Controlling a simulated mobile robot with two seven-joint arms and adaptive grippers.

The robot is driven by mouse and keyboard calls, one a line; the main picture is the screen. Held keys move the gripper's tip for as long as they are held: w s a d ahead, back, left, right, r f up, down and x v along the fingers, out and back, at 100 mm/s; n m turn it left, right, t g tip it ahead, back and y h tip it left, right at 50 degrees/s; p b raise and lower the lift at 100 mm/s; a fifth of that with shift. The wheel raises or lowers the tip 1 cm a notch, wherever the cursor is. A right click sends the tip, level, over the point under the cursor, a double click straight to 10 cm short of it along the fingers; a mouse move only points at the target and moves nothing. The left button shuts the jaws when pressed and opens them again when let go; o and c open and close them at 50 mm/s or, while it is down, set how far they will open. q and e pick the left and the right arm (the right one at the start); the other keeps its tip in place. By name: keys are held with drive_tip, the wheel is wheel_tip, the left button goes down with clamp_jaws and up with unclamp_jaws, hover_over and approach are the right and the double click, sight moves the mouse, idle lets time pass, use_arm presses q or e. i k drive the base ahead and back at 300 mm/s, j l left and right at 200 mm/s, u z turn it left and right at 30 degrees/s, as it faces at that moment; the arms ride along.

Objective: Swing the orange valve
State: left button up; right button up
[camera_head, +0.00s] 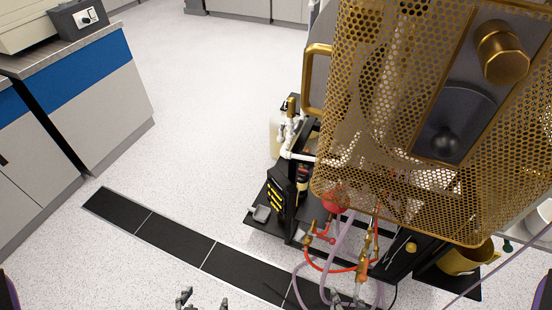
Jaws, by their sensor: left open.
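A small red-orange valve-like fitting (322,238) sits low on the front of the burner rig, among hoses and brass parts. A brass-orange fitting (363,268) stands to its right. I cannot tell for certain which one is the orange valve. My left gripper (203,301) shows at the bottom edge, left of the rig, with its fingertips apart and nothing between them. It is apart from both fittings. My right gripper (347,301) seems to show only by its tips at the bottom edge, below the fittings and close to the hoses; its opening is unclear.
A perforated brass chamber guard (400,205) overhangs the fittings. Red and clear hoses (331,268) loop beneath it. A yellow bucket (466,260) stands at the right. A grey cabinet (95,110) is at the left. Black floor tiles (182,238) cross the open speckled floor.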

sight(363, 278)
drive_tip(key=k+j+z, duration=0.2)
drive_tip(key=j, duration=0.2)
drive_tip(key=j+z, duration=0.2)
drive_tip(key=j, duration=0.2)
drive_tip(key=k+j+z, duration=0.35)
drive_tip(key=j, duration=0.3)
drive_tip(key=k, duration=0.1)
